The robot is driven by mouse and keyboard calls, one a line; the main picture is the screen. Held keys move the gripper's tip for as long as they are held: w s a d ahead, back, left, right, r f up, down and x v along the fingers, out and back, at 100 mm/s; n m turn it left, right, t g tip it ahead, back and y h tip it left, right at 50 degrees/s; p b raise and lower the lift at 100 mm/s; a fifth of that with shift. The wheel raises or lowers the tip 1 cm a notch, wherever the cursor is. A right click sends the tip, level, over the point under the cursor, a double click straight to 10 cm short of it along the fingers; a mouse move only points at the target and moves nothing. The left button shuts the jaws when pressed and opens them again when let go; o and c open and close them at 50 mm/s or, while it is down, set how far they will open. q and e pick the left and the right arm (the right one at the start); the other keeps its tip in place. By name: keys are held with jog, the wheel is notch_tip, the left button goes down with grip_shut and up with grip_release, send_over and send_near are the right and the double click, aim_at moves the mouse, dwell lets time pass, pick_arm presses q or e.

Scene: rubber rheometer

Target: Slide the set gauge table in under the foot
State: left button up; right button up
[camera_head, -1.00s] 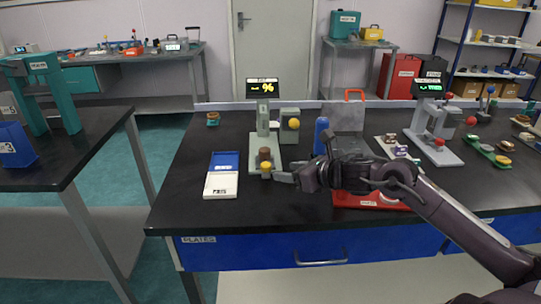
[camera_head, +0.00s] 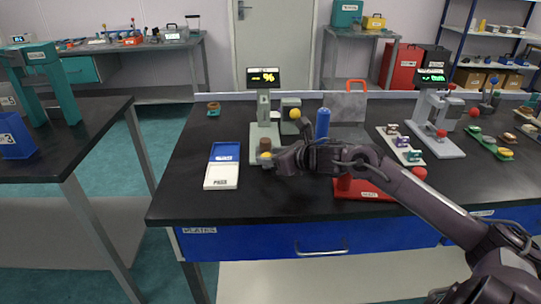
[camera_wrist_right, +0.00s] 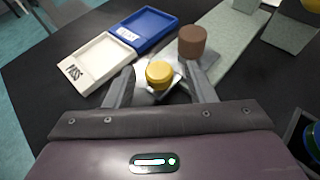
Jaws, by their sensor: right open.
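The set gauge (camera_head: 263,103), a pale upright stand on a pale green base, is left of centre on the bench in the head view. At its front are a brown cylinder (camera_wrist_right: 192,42) and the table's yellow knob (camera_wrist_right: 159,73), which sits on a small metal plate. The knob also shows in the head view (camera_head: 266,156). My right gripper (camera_wrist_right: 160,80) is open, with a finger on each side of the knob; contact cannot be told. It comes in from the right in the head view (camera_head: 277,160). The foot is not clear. My left gripper is not seen.
A blue and white PASS tray (camera_head: 221,175) lies left of the gauge. Other instruments stand further right. The bench's front left is clear.

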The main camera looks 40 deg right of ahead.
jog(key=shift+w+a+f, duration=0.15)
jog(key=shift+w, duration=0.2)
jog(key=shift+c, duration=0.4)
grip_shut()
